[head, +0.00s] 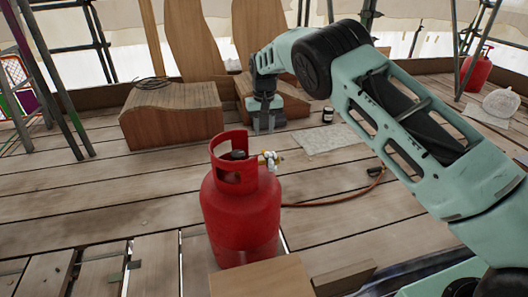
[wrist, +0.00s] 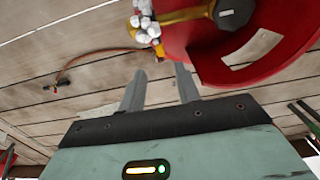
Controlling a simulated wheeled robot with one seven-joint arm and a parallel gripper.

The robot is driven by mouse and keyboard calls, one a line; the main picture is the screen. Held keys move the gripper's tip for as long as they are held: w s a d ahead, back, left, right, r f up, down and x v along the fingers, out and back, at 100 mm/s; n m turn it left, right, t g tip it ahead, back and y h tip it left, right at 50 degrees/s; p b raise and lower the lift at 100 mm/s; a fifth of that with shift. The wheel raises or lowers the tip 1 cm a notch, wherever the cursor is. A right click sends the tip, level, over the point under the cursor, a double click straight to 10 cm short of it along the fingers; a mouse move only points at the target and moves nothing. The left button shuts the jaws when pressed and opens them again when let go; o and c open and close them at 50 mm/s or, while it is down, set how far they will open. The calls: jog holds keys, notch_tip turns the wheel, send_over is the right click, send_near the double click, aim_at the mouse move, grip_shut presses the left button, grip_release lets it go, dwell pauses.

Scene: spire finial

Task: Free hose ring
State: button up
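A red gas cylinder (head: 240,212) stands upright on the plank deck. Its brass valve (head: 271,159) sticks out to the right under the collar. In the wrist view the valve (wrist: 185,15) carries white lumps (wrist: 146,27) around its outlet. These may be ice or frost; I cannot tell. An orange-brown hose (head: 335,202) runs from the cylinder along the deck to a dark end fitting (head: 374,171). A separate hose ring cannot be made out. My gripper (head: 264,125) points down beyond the cylinder. Its two fingers (wrist: 160,87) are apart with nothing between them.
Wooden blocks (head: 172,113) stand at the back, one with a dark coil (head: 152,83). A small dark jar (head: 328,115) and a pale sheet (head: 318,138) lie right of my gripper. A wooden box top (head: 262,277) is in front. Scaffold poles are at left. Deck left of the cylinder is clear.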

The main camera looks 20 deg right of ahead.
aim_at(264, 151)
notch_tip(264, 151, down, 8)
jog(key=shift+f+b, duration=0.2)
jog(key=shift+b, duration=0.75)
grip_shut()
